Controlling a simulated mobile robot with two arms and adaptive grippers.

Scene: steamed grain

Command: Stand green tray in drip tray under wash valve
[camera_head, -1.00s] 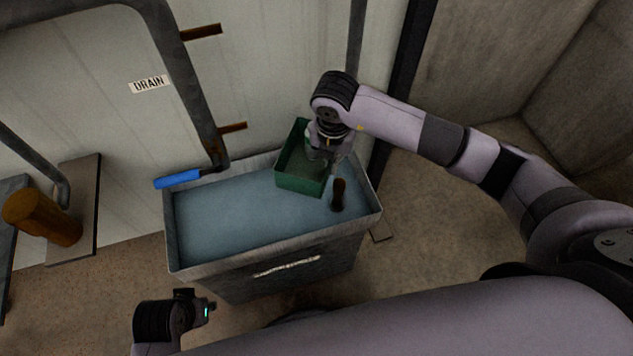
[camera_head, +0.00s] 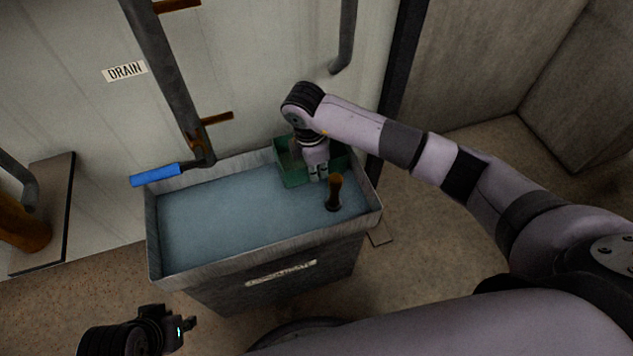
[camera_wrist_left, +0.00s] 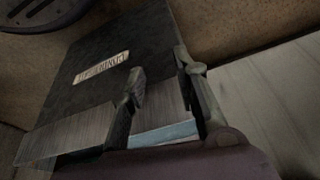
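The green tray (camera_head: 292,172) is at the back right of a grey tub (camera_head: 215,277) of bluish liquid. My right gripper (camera_head: 318,176) points down in front of the tray and hides part of it. Its fingertips look close together, but I cannot tell whether they grip the tray. A blue-handled valve (camera_head: 156,175) on a rusty pipe is at the tub's back left; I cannot tell whether it is the wash valve. I cannot identify the drip tray. My left gripper (camera_head: 188,328) is low in front of the tub; in the left wrist view its fingers (camera_wrist_left: 162,82) are apart and empty.
A dark-handled tool (camera_head: 334,190) stands at the tub's right side, close to my right gripper. A dark flat panel (camera_head: 52,235) and a brown cylinder (camera_head: 22,226) are at the left. A DRAIN label (camera_head: 125,71) is on the back wall. The tub's left part is clear.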

